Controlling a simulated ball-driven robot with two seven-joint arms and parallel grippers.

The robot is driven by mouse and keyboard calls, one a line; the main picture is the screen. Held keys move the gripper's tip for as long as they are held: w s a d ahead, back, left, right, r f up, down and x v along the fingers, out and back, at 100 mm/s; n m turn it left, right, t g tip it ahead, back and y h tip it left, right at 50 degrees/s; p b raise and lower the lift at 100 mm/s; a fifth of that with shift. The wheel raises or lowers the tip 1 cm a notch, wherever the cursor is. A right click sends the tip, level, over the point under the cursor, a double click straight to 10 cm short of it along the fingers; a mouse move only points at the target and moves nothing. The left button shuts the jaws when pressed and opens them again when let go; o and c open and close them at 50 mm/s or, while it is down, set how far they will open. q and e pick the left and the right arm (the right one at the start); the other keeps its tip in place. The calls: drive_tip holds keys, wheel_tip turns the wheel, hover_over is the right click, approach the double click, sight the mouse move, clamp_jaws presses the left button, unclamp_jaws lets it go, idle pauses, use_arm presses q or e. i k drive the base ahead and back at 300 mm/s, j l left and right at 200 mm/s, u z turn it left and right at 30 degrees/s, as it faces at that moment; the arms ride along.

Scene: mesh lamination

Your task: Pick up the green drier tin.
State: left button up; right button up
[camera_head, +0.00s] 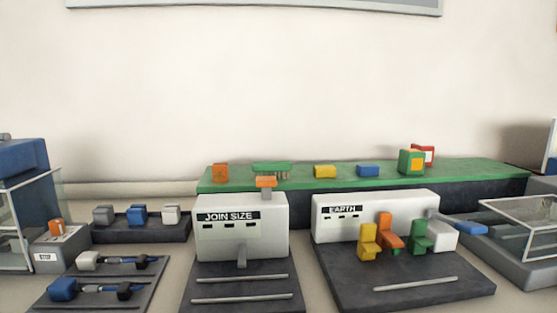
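A green block-shaped tin (405,162) with a yellow-orange label stands upright at the right part of the green-topped shelf in the head view; I take it for the green drier tin. A red tin (429,151) with a pale label stands just behind it to the right, partly hidden by it. Neither of my grippers shows in this view, and nothing is seen holding the green tin.
The green shelf (480,171) also bears an orange block (220,172), a green brush-like piece (271,167), a yellow block (324,171) and a blue block (368,170). In front stand the JOIN SIZE station (240,243) and EARTH station (375,205) with colored clips. Clear-panelled machines flank both sides.

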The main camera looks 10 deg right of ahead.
sight(411, 161)
drive_tip(key=l+z, duration=0.35)
drive_tip(key=l, duration=0.4)
drive_tip(key=i+l+z, duration=0.1)
drive_tip(key=l+z, duration=0.25)
drive_tip(key=l, duration=0.4)
